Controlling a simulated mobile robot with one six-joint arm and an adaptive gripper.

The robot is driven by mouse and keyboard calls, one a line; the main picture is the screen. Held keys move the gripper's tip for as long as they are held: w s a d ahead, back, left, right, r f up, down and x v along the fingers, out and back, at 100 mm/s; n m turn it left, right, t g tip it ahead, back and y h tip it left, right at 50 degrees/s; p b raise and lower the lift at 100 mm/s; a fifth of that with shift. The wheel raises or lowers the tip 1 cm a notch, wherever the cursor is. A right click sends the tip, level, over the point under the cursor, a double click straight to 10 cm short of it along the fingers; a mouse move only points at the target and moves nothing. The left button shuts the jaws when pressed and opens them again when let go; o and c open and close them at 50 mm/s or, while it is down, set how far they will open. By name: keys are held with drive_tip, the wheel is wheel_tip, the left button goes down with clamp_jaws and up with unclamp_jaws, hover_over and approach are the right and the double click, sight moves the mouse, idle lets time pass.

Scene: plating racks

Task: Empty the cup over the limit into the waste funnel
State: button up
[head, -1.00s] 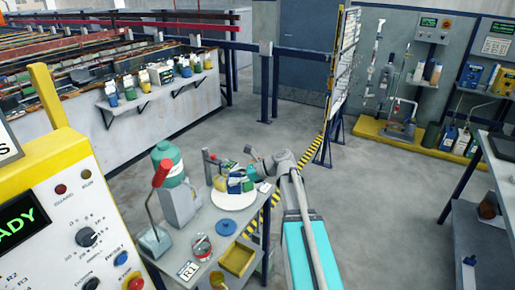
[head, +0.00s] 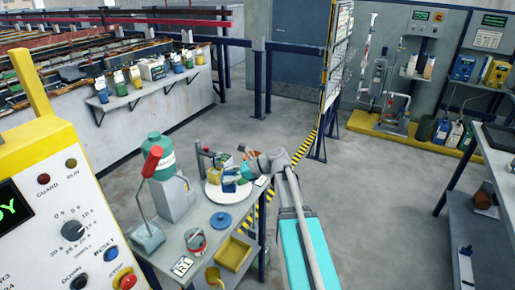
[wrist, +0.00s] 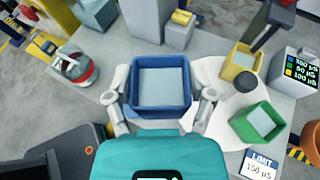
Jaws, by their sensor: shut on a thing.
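My gripper (wrist: 164,96) is shut on a square blue cup (wrist: 133,101), one finger on each side. The cup is upright and holds a pale, flat content. In the head view my gripper (head: 246,171) is over the table by a round white plate (head: 214,196). A yellow cup (wrist: 231,67) and a green cup (wrist: 243,131) stand on the plate in the wrist view. A card (wrist: 259,166) reads LIMIT 150 µS. A display (wrist: 300,68) shows blue, green and yellow readings, too small to read surely. I cannot tell which vessel is the waste funnel.
A clear round vessel with a red band (wrist: 75,68) stands left of the blue cup. A dark knob (wrist: 244,82) rises between the cups.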

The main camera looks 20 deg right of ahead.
sight(230, 187)
wheel_tip(230, 187, down, 6)
drive_tip(key=b, duration=0.4)
drive_tip(key=shift+r+b, duration=0.15)
drive_tip(key=shift+b, duration=0.15)
drive_tip(key=shift+r, duration=0.2)
